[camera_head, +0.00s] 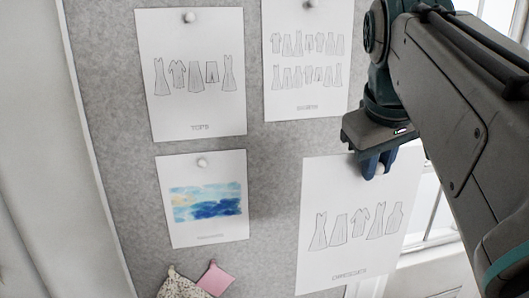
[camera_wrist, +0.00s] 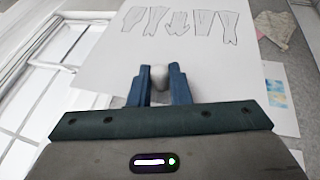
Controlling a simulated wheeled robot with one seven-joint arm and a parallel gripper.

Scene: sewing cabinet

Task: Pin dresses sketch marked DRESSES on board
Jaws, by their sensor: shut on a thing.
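A white sheet with a row of drawn garments (camera_head: 355,225) hangs at the lower right of the head view. Its bottom label is blurred but looks like DRESSES. A round white pin head (camera_wrist: 160,77) sits at its top edge. My gripper (camera_head: 376,168) is shut on this pin, with a blue finger on each side of it in the wrist view. The grey pinboard (camera_head: 105,110) stands behind. The sheet overlaps the board's lower right and reaches past it toward the window. I cannot tell whether the sheet touches the board.
Pinned on the board are two garment sketches, one upper left (camera_head: 190,110) and one upper right (camera_head: 305,90), and a blue watercolour sheet (camera_head: 180,233). Fabric swatches (camera_head: 215,279) hang below. A window (camera_head: 440,215) is at right. Grey board shows between the watercolour and the held sheet.

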